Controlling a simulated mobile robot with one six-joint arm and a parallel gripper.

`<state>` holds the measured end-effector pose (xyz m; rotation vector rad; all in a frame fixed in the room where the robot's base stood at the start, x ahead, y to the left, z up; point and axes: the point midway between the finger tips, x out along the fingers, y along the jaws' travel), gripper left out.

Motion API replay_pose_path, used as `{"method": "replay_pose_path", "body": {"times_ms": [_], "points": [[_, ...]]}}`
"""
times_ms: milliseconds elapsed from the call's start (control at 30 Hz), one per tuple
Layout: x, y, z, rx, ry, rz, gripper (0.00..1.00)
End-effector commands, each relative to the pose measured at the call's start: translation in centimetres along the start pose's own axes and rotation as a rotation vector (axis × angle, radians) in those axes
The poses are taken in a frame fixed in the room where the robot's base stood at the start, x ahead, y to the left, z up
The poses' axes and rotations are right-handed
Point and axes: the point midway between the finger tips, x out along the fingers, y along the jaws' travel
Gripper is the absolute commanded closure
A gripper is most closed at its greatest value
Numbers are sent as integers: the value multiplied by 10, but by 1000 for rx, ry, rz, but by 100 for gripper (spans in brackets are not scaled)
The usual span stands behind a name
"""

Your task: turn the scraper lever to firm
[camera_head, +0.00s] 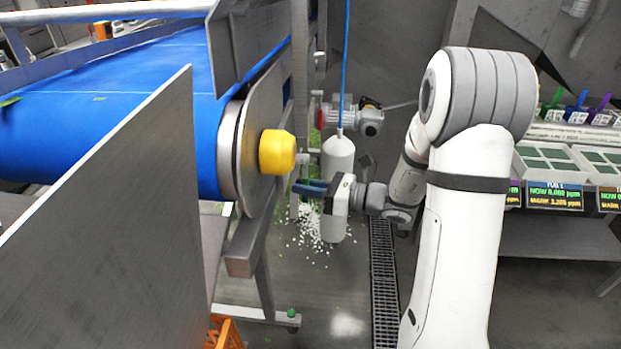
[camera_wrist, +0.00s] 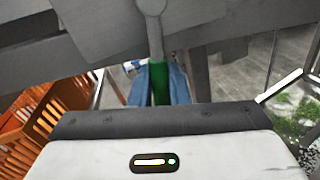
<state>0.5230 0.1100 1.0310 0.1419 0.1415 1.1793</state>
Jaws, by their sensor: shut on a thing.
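The scraper lever shows in the wrist view, with a grey stem (camera_wrist: 155,38) hanging from a round pivot and a green grip (camera_wrist: 160,84) at its lower end. My gripper (camera_wrist: 161,88) has its blue fingers closed on either side of the green grip. In the head view my gripper (camera_head: 309,187) reaches left to the conveyor's frame, below a yellow cylinder (camera_head: 277,152). The lever cannot be made out there. No marking for firm is readable in either view.
The blue conveyor belt (camera_head: 120,100) and a grey side panel (camera_head: 120,230) fill the left. A white bottle-shaped cylinder (camera_head: 338,155) hangs on a blue hose behind my gripper. White bits (camera_head: 312,232) lie on the floor near a drain grate (camera_head: 383,280). Orange crates (camera_wrist: 45,125) show in the wrist view.

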Motion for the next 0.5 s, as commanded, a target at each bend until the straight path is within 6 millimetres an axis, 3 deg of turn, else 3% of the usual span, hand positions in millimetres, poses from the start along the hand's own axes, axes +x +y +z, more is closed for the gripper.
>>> {"method": "replay_pose_path", "body": {"times_ms": [33, 500], "points": [[1, 5, 7, 35, 6, 5, 100], [-2, 21, 7, 278, 54, 6, 100]]}}
